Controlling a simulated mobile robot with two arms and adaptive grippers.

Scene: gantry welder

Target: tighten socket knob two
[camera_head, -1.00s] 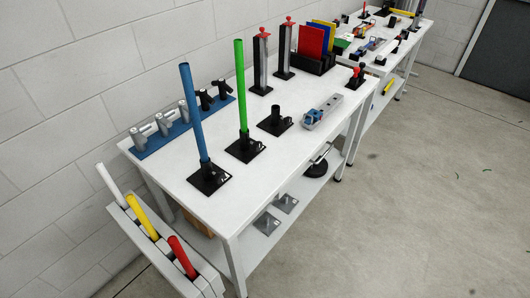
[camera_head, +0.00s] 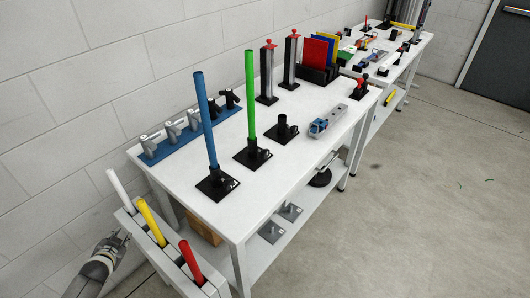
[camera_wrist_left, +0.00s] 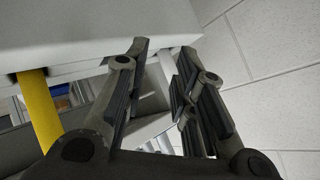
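On the white table three black sockets stand in a row. The near socket (camera_head: 218,184) holds an upright blue tube (camera_head: 206,120). The middle socket (camera_head: 253,155) holds an upright green tube (camera_head: 250,95), and the third socket (camera_head: 282,132) is empty. Their knobs are too small to make out clearly. My left gripper (camera_head: 122,238) is low at the left, beside the tube rack and well away from the sockets. In the left wrist view it is open (camera_wrist_left: 162,70), with a white tube showing beyond its fingers; whether they touch cannot be told. My right gripper is not in view.
A rack (camera_head: 160,255) with white (camera_head: 118,188), yellow (camera_head: 151,222) and red (camera_head: 191,262) tubes stands at the table's near end. A blue strip (camera_head: 160,150) of clamps lies along the wall side. Floor on the right is clear.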

